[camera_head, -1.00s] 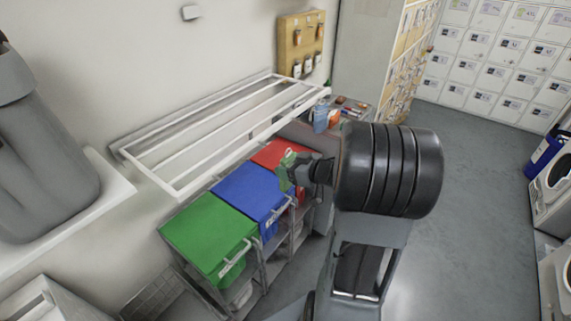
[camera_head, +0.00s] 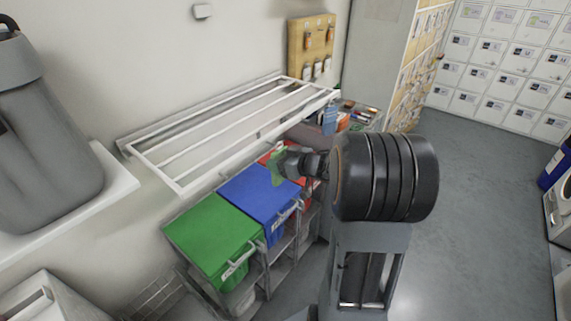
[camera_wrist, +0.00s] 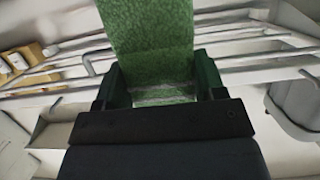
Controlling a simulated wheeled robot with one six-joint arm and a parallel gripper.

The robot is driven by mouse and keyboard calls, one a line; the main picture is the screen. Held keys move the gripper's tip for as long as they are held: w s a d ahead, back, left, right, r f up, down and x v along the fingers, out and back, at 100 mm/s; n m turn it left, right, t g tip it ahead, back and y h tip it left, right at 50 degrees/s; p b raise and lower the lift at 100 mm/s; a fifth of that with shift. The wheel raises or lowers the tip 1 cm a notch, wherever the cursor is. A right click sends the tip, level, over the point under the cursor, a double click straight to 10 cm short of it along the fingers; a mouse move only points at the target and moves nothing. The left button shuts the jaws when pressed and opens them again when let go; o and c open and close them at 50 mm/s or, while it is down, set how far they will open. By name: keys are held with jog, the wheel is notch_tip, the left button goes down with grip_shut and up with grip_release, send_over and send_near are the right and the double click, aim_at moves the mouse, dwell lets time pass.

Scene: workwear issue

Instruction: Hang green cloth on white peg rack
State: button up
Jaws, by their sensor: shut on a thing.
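The green cloth (camera_wrist: 150,40) hangs in my gripper (camera_wrist: 162,88) and fills the gap between its two dark fingers in the wrist view. In the head view a small part of the cloth (camera_head: 276,165) shows at the tip of my gripper (camera_head: 284,164), in front of the blue and red bins. The white rack (camera_head: 170,181), a frame with several long bars, is fixed to the wall up and left of my gripper. Its bars (camera_wrist: 240,57) run behind the cloth in the wrist view. The cloth looks apart from the rack.
A green bin (camera_head: 210,232), a blue bin (camera_head: 258,192) and a red bin (camera_head: 306,183) stand below the rack. A wooden board (camera_head: 312,40) hangs beyond it.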

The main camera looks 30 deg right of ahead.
jog(key=shift+r+b+x, duration=0.25)
jog(key=shift+b+x, duration=0.15)
jog(key=shift+x, duration=0.85)
jog(key=shift+w+a+f, duration=0.15)
jog(key=shift+w+a, duration=0.05)
jog(key=shift+w, duration=0.3)
jog(key=shift+f+p, duration=0.1)
jog(key=shift+p, duration=0.2)
jog(key=o, duration=0.9)
jog(key=v, duration=1.3)
jog(key=shift+s, duration=0.35)
